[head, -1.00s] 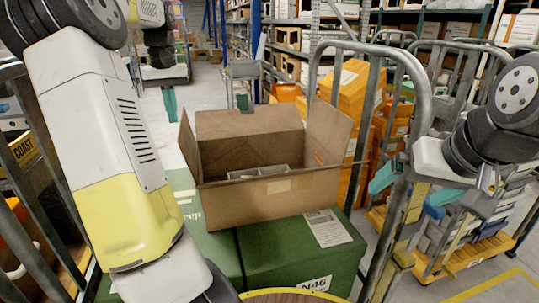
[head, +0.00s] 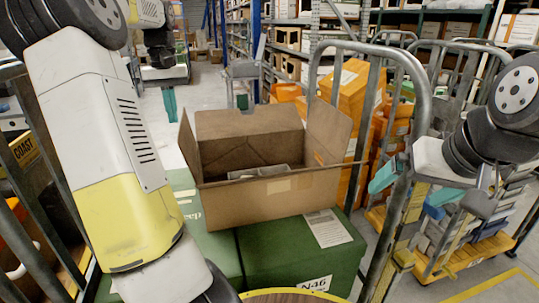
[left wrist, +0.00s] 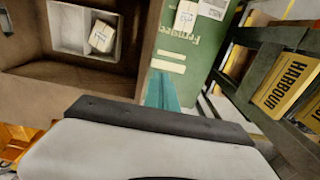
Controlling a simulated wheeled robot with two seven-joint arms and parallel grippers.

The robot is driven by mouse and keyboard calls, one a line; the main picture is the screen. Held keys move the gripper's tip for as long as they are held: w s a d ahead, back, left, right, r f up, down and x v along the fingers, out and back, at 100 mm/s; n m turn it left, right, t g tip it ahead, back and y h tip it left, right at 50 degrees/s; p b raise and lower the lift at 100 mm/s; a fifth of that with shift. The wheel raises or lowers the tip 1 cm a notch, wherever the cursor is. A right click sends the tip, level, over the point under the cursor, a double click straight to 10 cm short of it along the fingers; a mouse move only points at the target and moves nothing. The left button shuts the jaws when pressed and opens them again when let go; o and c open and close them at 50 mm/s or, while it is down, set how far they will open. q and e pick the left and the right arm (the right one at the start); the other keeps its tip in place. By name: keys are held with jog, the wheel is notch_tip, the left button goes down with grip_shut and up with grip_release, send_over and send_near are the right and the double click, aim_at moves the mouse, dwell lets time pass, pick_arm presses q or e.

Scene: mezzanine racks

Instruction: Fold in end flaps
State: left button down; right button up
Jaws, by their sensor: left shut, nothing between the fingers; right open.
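An open brown carton (head: 270,203) stands on green boxes (head: 300,250) in the head view. Its left end flap (head: 187,147) and right end flap (head: 328,132) stand up. The far long flap (head: 225,123) also stands up. My left gripper (head: 170,103) is shut and empty, beyond the carton's far left corner. In the left wrist view its teal fingers (left wrist: 161,92) point down beside the carton wall (left wrist: 148,45), over a green box. My right gripper (head: 415,188) is open and empty, right of the carton. Inside the carton is a pale tray (left wrist: 68,28) with a small box (left wrist: 101,36).
A metal cage frame (head: 422,100) rises between the carton and my right arm. Orange boxes (head: 355,92) are stacked behind on the right. A dark rack with a yellow box (left wrist: 287,85) stands beside my left gripper. Open floor (head: 205,85) lies beyond the carton.

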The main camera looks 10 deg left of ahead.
pick_arm(q)
jog(key=shift+f, duration=0.15)
jog(key=shift+f, duration=1.55)
jog(key=w+d, duration=0.6)
jog(key=d, duration=0.4)
jog(key=shift+d, duration=0.4)
jog(key=shift+r, duration=0.15)
dwell(0.3)
notch_tip(320, 180, up, 7)
dwell(0.6)
jog(key=shift+f, duration=0.4)
jog(key=shift+s+a+f, duration=0.2)
jog(key=shift+a, duration=0.05)
